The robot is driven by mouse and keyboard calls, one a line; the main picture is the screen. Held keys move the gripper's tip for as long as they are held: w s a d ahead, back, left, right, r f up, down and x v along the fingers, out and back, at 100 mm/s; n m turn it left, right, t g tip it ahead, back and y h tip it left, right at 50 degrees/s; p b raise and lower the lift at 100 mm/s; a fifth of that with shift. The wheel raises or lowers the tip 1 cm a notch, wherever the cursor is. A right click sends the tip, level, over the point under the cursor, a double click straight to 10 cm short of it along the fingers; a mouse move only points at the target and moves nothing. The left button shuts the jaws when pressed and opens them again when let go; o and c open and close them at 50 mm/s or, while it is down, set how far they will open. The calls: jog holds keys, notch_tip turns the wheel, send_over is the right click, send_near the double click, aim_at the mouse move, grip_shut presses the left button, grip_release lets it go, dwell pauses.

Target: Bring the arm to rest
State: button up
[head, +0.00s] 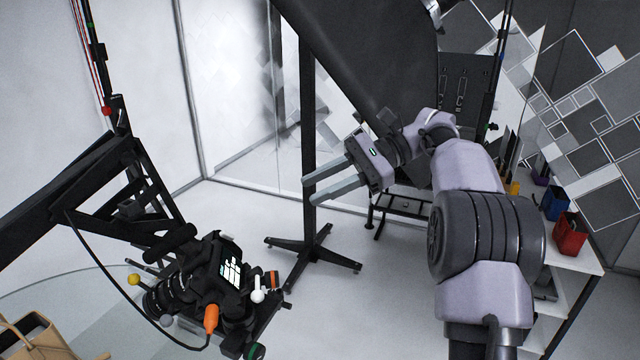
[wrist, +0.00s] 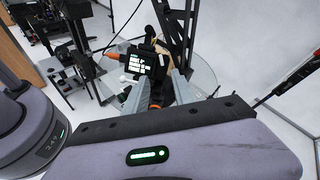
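My gripper (head: 308,191) is in the middle of the head view, at the end of my bent grey-violet arm. Its two long grey fingers point left and stand apart with nothing between them. In the wrist view the two fingers of my gripper (wrist: 162,88) also show apart, pointing away from the camera. A black camera rig (head: 230,273) with a lit screen and an orange part is at lower left, clear of the fingers. The rig also shows in the wrist view (wrist: 150,62), beyond the fingertips.
A dark stand (head: 309,130) with a spread foot rises behind the fingers. A black boom (head: 95,180) carries the rig. A glass disc (head: 50,300) and a tan bag (head: 30,330) are at lower left. A white shelf (head: 575,255) holds red (head: 569,236) and blue (head: 556,203) containers at right.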

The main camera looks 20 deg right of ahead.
jog(key=shift+f, duration=0.1)
jog(key=s+a+f+n+t+h+b, duration=0.1)
jog(key=s+a+f+n+h+b, duration=0.3)
jog(key=s+f+b, duration=0.9)
jog(key=s+a+f+n+t+h+b, duration=0.2)
jog(key=s+a+f+h+b, duration=0.25)
jog(key=s+f+b, duration=0.8)
jog(key=s+d+f+n+t+h+b, duration=0.1)
jog(key=s+d+f+b, duration=0.1)
jog(key=f, duration=0.6)
jog(key=s+d+f+n+t+h+b, duration=0.1)
jog(key=f+t+h+b, duration=0.1)
jog(key=f, duration=0.6)
jog(key=shift+s+d+f+n, duration=0.35)
jog(key=shift+f+n, duration=0.05)
